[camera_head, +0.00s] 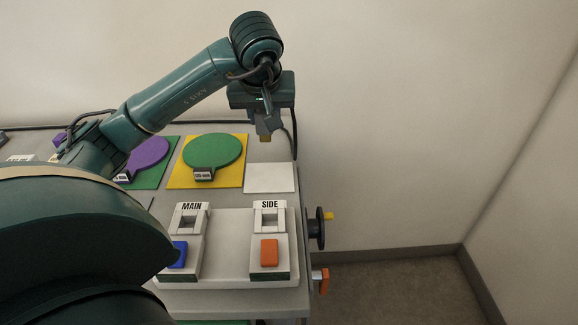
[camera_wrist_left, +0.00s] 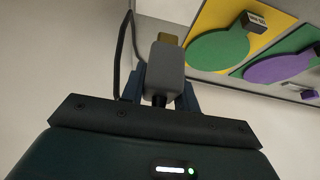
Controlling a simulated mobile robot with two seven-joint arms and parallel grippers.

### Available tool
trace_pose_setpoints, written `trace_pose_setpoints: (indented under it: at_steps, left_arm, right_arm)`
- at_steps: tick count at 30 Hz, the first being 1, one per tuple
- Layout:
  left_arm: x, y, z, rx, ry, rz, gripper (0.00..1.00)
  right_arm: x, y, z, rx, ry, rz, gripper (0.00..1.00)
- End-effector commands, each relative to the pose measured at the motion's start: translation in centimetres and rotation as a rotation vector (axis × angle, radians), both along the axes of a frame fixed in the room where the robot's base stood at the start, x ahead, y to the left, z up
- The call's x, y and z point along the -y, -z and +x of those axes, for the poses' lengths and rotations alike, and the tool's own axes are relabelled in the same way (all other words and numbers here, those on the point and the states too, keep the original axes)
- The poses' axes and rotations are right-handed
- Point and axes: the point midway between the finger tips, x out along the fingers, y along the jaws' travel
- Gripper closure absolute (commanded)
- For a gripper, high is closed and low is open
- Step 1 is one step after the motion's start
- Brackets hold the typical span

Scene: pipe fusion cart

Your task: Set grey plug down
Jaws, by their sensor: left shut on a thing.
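The grey plug (camera_wrist_left: 164,72) is held in my left gripper (camera_wrist_left: 158,90), with its brass-coloured tip pointing away from the gripper. In the head view, my left gripper (camera_head: 264,118) is at the back right of the cart, pointing down. The plug (camera_head: 265,126) hangs below it, above the back edge of the white square pad (camera_head: 270,178). The plug looks upright and apart from the cart top. A dark cable runs from the plug's back and loops beside the gripper. My right gripper is not in view.
A green disc (camera_head: 214,151) on a yellow square and a purple disc (camera_head: 148,154) on a green square lie left of the pad. In front is a panel with MAIN (camera_head: 191,216) and SIDE (camera_head: 269,215) sockets, a blue switch (camera_head: 180,254) and an orange switch (camera_head: 269,252).

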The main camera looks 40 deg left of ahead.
Motion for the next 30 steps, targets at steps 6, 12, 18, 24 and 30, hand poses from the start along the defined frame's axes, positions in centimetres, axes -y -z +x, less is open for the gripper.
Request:
trace_pose_setpoints:
  at_steps: [6,12,18,24,30]
  left_arm:
    - [-0.2,2.5,-0.3,-0.004,-0.013,0.002,0.93]
    - [-0.2,5.5,-0.2,-0.002,-0.012,0.002,0.93]
    - [-0.2,7.7,-0.3,-0.003,-0.011,0.001,0.93]
    - [-0.2,10.0,-0.2,0.0,-0.011,0.001,0.93]
    - [-0.2,10.0,-0.2,0.003,-0.011,0.001,0.93]
  right_arm:
    - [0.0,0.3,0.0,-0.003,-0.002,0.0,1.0]
    - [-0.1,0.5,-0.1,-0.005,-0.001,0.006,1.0]
    - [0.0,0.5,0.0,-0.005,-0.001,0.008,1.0]
    - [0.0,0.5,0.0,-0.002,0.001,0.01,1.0]
    - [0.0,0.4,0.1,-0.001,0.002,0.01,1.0]
